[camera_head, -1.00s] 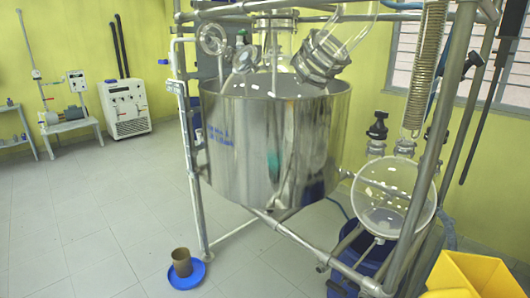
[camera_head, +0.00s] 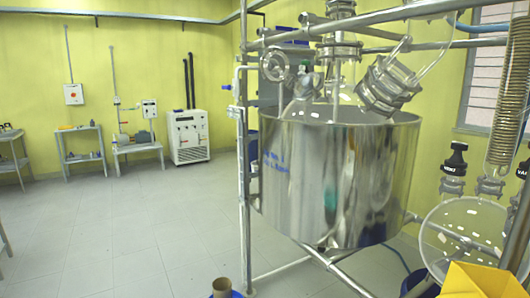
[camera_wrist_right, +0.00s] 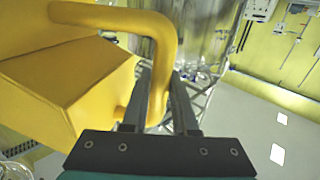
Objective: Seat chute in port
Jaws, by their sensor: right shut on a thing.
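The yellow chute (camera_head: 478,282) shows at the bottom right edge of the head view, only partly in frame. In the right wrist view its box-like body (camera_wrist_right: 65,85) fills the left side, with a bent round handle (camera_wrist_right: 160,45). My right gripper (camera_wrist_right: 160,78) is shut on that handle. The steel reactor vessel (camera_head: 330,180) stands ahead with several glass necks on top: a round one (camera_head: 274,66) at left, a small tilted one (camera_head: 304,85), and a large clamped one (camera_head: 385,87) at right. I cannot tell which is the port. My left gripper is not in view.
A metal pipe frame (camera_head: 243,170) surrounds the vessel. A round glass flask (camera_head: 465,230) and a coiled condenser (camera_head: 505,120) stand at right, near the chute. Open floor (camera_head: 120,230) lies to the left.

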